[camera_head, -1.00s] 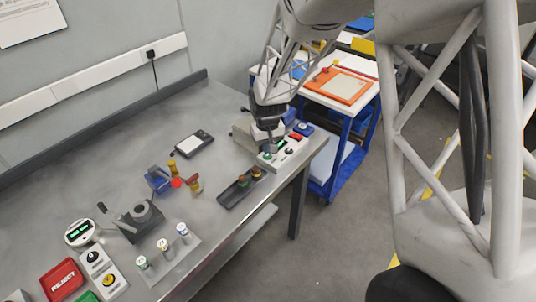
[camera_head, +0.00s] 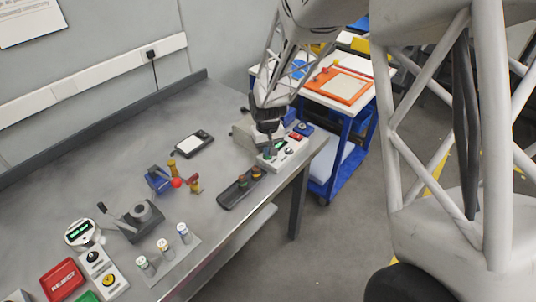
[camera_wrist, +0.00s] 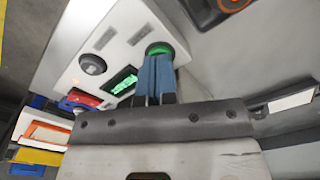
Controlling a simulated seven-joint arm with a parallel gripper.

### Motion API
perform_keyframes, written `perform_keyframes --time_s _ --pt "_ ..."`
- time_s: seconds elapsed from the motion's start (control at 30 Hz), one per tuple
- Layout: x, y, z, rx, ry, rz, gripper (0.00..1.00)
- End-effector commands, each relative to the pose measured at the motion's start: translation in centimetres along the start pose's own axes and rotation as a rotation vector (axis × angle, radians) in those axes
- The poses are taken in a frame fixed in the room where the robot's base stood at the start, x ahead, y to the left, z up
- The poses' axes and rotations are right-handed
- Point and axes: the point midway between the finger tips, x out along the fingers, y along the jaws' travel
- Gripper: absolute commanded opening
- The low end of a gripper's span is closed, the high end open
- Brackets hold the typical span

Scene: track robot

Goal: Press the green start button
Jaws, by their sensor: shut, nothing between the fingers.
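The green start button (camera_wrist: 158,47) sits on a white control box (camera_wrist: 118,35) at the top of the wrist view. The box also shows in the head view (camera_head: 290,150), at the right end of the grey bench. My gripper (camera_wrist: 157,57) is shut and empty. Its blue fingertips overlap the lower part of the button in the wrist view; whether they touch it I cannot tell.
The box also carries a green display (camera_wrist: 122,80) and a grey round knob (camera_wrist: 92,63). A dark tray (camera_head: 232,193) with coloured pieces and a grey handheld device (camera_head: 194,143) lie to the left. A blue-framed cart (camera_head: 325,175) stands beyond the bench end.

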Motion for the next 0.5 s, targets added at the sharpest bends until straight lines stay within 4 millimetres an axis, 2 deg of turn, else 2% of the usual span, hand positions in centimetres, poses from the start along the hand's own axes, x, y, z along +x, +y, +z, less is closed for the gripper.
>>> perform_keyframes --time_s 0.5 --pt "0.56 0.0 0.0 0.0 0.0 0.0 0.0"
